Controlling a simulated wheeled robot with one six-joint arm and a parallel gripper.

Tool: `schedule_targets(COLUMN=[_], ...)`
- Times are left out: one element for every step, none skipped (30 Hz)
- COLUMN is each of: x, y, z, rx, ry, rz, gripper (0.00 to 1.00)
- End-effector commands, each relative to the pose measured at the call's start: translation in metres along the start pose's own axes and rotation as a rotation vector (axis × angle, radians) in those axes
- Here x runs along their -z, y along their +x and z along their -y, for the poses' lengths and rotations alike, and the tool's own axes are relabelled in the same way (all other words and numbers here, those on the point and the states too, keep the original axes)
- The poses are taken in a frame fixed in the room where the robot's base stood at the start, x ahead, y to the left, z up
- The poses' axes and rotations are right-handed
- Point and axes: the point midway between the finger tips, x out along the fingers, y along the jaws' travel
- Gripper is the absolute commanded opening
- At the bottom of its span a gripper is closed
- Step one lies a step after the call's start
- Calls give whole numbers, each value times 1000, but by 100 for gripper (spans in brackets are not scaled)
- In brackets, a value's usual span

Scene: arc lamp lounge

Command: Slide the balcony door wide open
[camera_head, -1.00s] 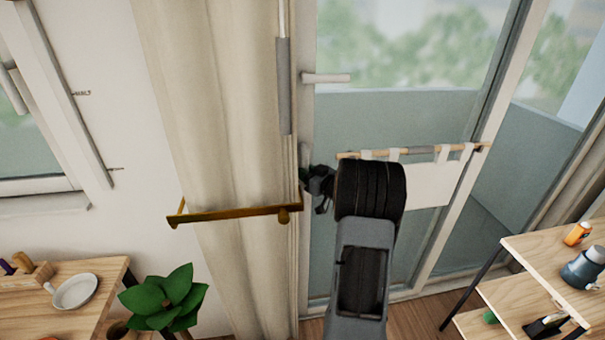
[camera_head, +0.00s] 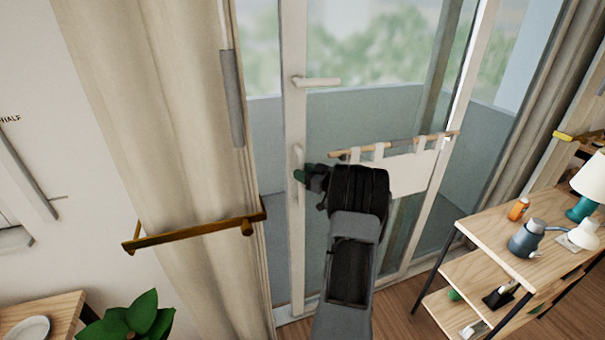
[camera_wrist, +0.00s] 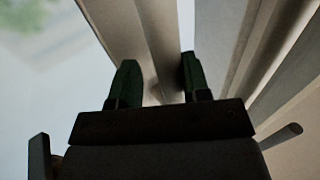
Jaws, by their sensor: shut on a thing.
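The balcony door is a glass panel with a pale frame; its left upright (camera_head: 292,230) shows in the head view. A pale upright pull handle (camera_head: 298,155) is on that upright, with a lever (camera_head: 318,82) above it. My gripper (camera_head: 302,176) is at the pull handle, its green fingertips on either side of it. In the wrist view my gripper (camera_wrist: 160,80) is shut on a pale bar (camera_wrist: 160,45). A strip of balcony shows between the left curtain and the door upright, so the door stands partly open. My arm hides part of the lower glass.
A cream curtain (camera_head: 160,120) with a brass holdback (camera_head: 195,232) hangs at left. A rod with white cloth (camera_head: 405,172) crosses the glass. A wooden shelf (camera_head: 480,230) with a bottle and lamp stands at right. A plant (camera_head: 130,318) is at lower left.

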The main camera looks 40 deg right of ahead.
Motion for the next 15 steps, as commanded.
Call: schedule_targets(x=[0, 0, 0, 0, 0, 0, 0, 0, 0, 0, 0, 0, -1, -1, -1], y=[-4, -4, -4, -3, -3, -2, -1, 0, 1, 1, 1, 0, -1, -4, -8], z=[-5, -5, -5, -4, -4, -2, -2, -1, 0, 0, 1, 1, 1, 1, 0], rx=[-14, -15, -15, -14, -12, -9, -7, -6, -4, -3, -2, -2, -2, -3, -4], ry=[-1, -1, -1, -1, -1, -1, -1, 0, 0, 0, 0, 0, 0, 0, -1], rz=[0, 0, 0, 0, 0, 0, 1, 1, 1, 1, 1, 1, 1, 2, 2], gripper=[40, 42, 46, 49, 49, 49, 49, 49, 49, 49, 49, 49, 49, 49, 49])
